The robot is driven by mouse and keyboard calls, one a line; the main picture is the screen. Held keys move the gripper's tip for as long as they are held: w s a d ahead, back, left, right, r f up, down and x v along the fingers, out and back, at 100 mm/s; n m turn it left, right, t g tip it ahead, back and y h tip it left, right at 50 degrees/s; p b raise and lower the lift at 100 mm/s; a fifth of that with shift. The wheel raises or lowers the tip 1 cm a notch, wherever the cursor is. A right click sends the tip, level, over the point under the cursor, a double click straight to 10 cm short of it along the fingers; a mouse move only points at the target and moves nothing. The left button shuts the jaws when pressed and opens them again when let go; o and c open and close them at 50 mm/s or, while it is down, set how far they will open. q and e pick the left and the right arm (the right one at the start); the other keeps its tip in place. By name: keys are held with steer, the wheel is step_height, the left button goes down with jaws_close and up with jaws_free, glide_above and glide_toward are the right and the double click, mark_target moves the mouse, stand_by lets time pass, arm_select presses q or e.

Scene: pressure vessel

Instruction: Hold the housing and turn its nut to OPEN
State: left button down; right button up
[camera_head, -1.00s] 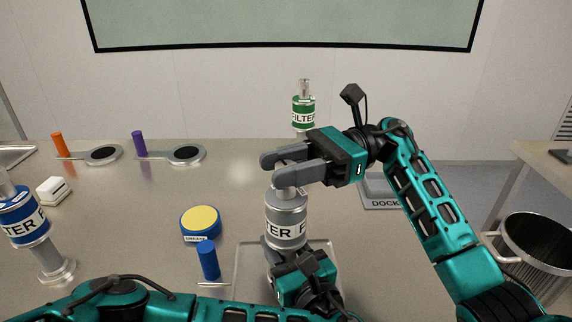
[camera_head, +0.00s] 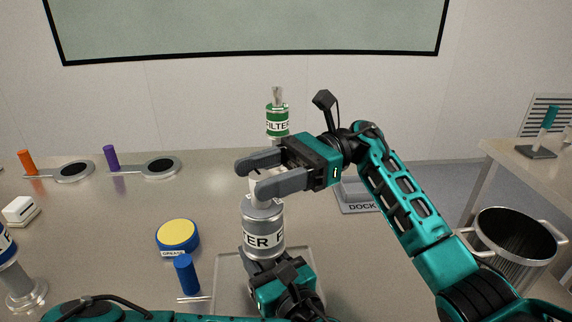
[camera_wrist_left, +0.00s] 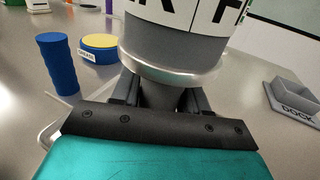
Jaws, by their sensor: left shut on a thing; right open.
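The grey filter housing (camera_head: 263,233) stands upright at the centre front of the table, with a white label band. My left gripper (camera_head: 262,262) is shut on the housing's lower part; in the left wrist view its jaws (camera_wrist_left: 155,95) sit around the narrow neck under the wide body (camera_wrist_left: 170,45). The nut at the housing's top (camera_head: 262,190) is partly hidden by my right gripper (camera_head: 255,178). The right gripper is open, its two fingers on either side of the top. I cannot tell whether they touch it.
A green filter (camera_head: 277,122) stands behind. A dock (camera_head: 358,195) is at right, a grease tin (camera_head: 178,236) and blue-handled tool (camera_head: 186,275) at left. A blue filter (camera_head: 20,285) stands far left. A bin (camera_head: 515,235) is beside the table.

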steer(key=v, duration=1.1)
steer(key=shift+d, duration=0.2)
arm_select(q)
steer(key=shift+c, duration=2.4)
jaws_free()
steer(key=shift+s, duration=0.1)
steer(key=shift+s+d+f, duration=0.1)
steer(key=shift+s+d, duration=0.25)
steer(key=shift+s, duration=0.2)
steer(key=v, duration=1)
steer(key=shift+s+d, duration=0.1)
steer(key=shift+s, duration=0.15)
